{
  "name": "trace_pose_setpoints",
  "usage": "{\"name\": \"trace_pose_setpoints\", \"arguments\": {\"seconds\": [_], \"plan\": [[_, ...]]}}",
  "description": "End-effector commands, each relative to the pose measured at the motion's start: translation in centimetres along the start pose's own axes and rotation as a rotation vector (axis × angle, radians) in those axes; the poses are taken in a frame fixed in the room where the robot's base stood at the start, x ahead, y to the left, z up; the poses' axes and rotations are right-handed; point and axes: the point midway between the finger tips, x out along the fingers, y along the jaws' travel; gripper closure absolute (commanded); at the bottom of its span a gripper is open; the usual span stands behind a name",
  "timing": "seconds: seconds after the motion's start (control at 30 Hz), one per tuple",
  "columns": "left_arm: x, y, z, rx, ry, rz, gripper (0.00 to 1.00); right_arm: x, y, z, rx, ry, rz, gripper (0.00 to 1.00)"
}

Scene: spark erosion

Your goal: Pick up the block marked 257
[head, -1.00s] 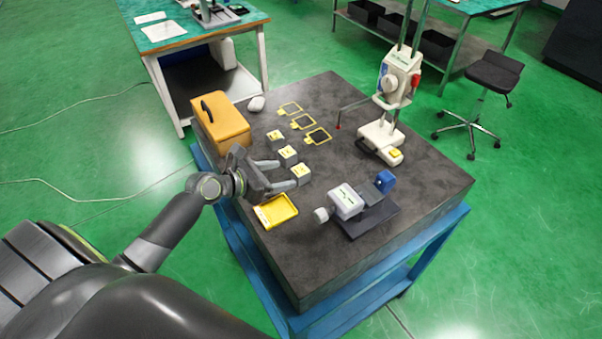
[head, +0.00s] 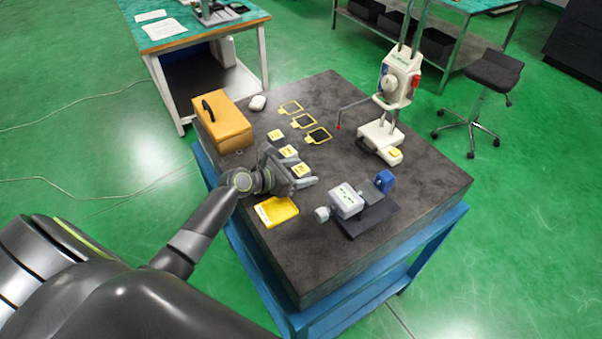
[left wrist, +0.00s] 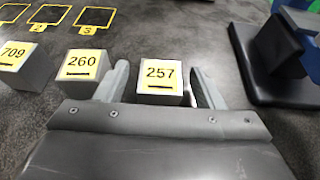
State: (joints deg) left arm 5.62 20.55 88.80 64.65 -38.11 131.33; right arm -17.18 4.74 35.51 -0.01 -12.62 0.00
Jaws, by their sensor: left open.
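A gap shows between the block and the right finger. In the head view the same block (head: 301,170) stands nearest me in a row of three, with my left gripper (head: 297,178) at it. The block marked 260 (left wrist: 83,65) stands just left of the left finger, and the block marked 709 (left wrist: 14,60) is further left. My right gripper is out of view.
Yellow outlined squares (head: 303,121) lie beyond the blocks. An orange box (head: 222,124) stands at the left, a grey-blue device on a dark base (head: 372,216) at the right, and a stand (head: 380,133) at the back right.

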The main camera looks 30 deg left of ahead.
Motion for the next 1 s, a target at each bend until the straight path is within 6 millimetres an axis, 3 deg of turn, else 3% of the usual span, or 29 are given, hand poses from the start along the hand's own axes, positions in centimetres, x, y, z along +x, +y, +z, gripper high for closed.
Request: {"name": "trace_pose_setpoints", "arguments": {"seconds": [0.07, 0.4, 0.73, 1.0], "plan": [[0.0, 0.0, 0.0, 0.000, 0.000, 0.000, 0.46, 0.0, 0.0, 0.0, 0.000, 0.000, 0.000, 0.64], [-0.1, 0.0, 0.0, 0.000, 0.000, 0.000, 0.91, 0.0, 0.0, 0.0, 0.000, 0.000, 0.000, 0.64], [-0.4, 0.0, 0.9, 0.003, -0.004, 0.000, 0.91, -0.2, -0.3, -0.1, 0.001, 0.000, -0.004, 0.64], [-2.4, 0.1, 5.8, 0.007, -0.005, 0.001, 0.91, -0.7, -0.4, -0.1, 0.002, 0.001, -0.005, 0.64]]}}
